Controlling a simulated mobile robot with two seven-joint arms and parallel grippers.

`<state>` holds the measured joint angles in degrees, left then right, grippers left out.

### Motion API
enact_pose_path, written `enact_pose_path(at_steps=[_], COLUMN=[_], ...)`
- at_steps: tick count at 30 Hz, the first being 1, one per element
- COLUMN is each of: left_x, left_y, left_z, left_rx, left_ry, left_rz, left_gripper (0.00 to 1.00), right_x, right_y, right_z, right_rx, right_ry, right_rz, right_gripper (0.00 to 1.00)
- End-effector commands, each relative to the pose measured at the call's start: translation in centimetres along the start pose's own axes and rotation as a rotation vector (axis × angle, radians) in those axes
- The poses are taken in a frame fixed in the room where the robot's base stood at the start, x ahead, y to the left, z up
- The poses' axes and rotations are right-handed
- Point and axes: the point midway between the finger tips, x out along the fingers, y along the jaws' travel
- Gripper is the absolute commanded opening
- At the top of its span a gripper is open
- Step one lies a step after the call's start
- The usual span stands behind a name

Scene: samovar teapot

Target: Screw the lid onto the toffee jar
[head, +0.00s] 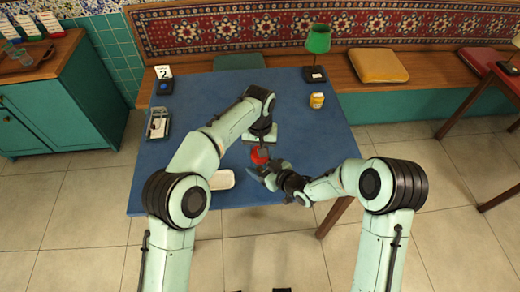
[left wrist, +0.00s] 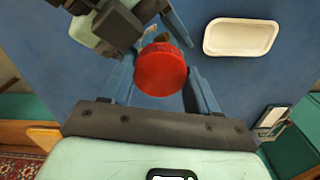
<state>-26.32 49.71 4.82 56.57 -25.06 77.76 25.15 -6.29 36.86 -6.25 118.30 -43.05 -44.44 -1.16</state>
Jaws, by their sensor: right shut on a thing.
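The red lid (head: 260,155) shows near the front middle of the blue table. In the left wrist view the lid (left wrist: 160,70) sits between the fingertips of my left gripper (left wrist: 162,80), with its round top facing the camera. Whether those fingers press on it I cannot tell. My right gripper (head: 264,168) comes in low from the right, beside and below the lid, and is shut on what appears to be the toffee jar. The jar is almost wholly hidden by the lid and grippers, so how the lid sits on it cannot be seen.
A white dish (head: 222,180) lies left of the grippers.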

Motion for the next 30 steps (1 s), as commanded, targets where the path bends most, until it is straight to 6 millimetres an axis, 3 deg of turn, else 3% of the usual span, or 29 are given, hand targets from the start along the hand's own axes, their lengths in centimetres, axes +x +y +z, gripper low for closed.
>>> enact_pose_path(at_steps=[1, 2, 11, 21, 30], left_x=[0.0, 0.0, -0.2, -4.1, -4.5], left_y=[0.0, 0.0, 0.0, 0.0, 0.0], left_z=[0.0, 0.0, 0.0, -0.1, 0.0], left_rx=[-0.001, -0.001, -0.003, -0.004, -0.003], left_ry=[0.0, 0.001, 0.001, 0.002, 0.0], left_rz=[0.0, 0.0, 0.0, 0.001, 0.0], left_gripper=[0.76, 0.85, 0.85, 0.85, 0.85], right_x=[0.0, 0.0, 0.0, 0.0, 0.0], right_y=[0.0, 0.0, 0.0, 0.0, 0.0], right_z=[-0.1, -0.1, -0.1, -0.1, -0.1], right_rx=[-0.001, -0.001, -0.001, -0.001, -0.001], right_ry=[0.002, 0.002, 0.002, 0.003, 0.003], right_rz=[0.0, 0.0, 0.0, 0.0, 0.0], right_gripper=[0.0, 0.0, 0.0, 0.0, 0.0])
